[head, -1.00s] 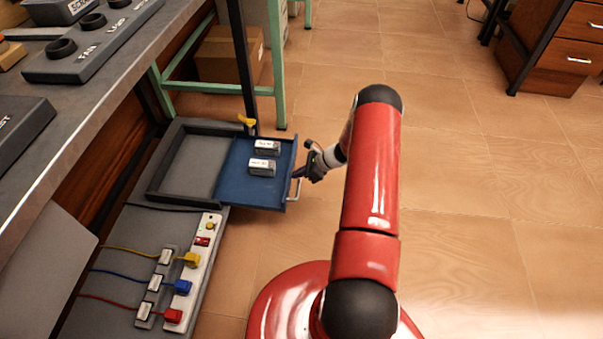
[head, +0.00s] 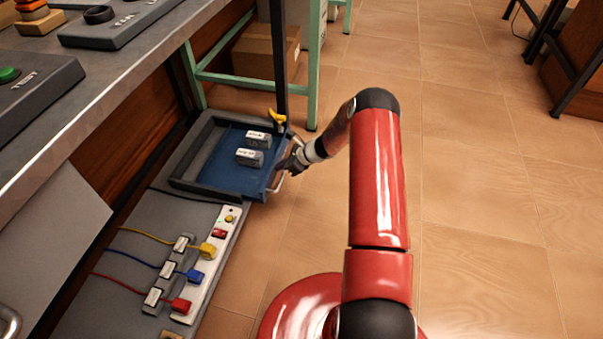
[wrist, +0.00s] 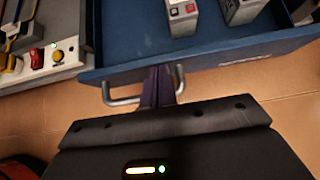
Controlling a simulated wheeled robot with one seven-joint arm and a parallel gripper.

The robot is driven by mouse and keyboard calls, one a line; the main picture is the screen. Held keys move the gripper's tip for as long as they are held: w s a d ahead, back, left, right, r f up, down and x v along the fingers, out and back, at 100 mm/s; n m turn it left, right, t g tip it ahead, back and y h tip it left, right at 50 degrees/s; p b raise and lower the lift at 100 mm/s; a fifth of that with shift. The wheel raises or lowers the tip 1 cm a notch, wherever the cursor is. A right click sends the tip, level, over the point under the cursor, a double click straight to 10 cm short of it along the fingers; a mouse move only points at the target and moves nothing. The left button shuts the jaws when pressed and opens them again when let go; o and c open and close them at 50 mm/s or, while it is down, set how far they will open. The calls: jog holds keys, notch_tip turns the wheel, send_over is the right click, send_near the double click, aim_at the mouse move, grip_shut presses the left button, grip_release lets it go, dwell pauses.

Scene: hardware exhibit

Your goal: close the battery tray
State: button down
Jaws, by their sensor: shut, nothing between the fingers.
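The blue battery tray (head: 215,172) sits mostly inside its grey housing (head: 176,178) on the low bench. Its front end sticks out to the right of the housing. My gripper (head: 287,163) is shut and empty at the tray front. In the wrist view its fingers (wrist: 160,84) sit between the handle's ends, against or very near the front face.
A yellow lever-like piece (head: 277,118) stands by the housing's far corner, near a dark post (head: 280,60). A power strip (head: 215,250) with coloured plugs lies nearer. The workbench (head: 130,80) overhangs at left.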

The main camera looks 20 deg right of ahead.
jog(key=w+a, duration=0.1)
jog(key=w+a+b, duration=0.1)
jog(key=a, duration=0.1)
jog(key=w+a, duration=0.1)
jog(key=a, duration=0.1)
jog(key=shift+w+a+f, duration=0.1)
jog(key=shift+w+a, duration=0.1)
jog(key=shift+w, duration=0.1)
jog(key=shift+w+a, duration=0.2)
jog(key=shift+a, duration=0.05)
jog(key=shift+a+r, duration=0.15)
jog(key=shift+r, duration=0.05)
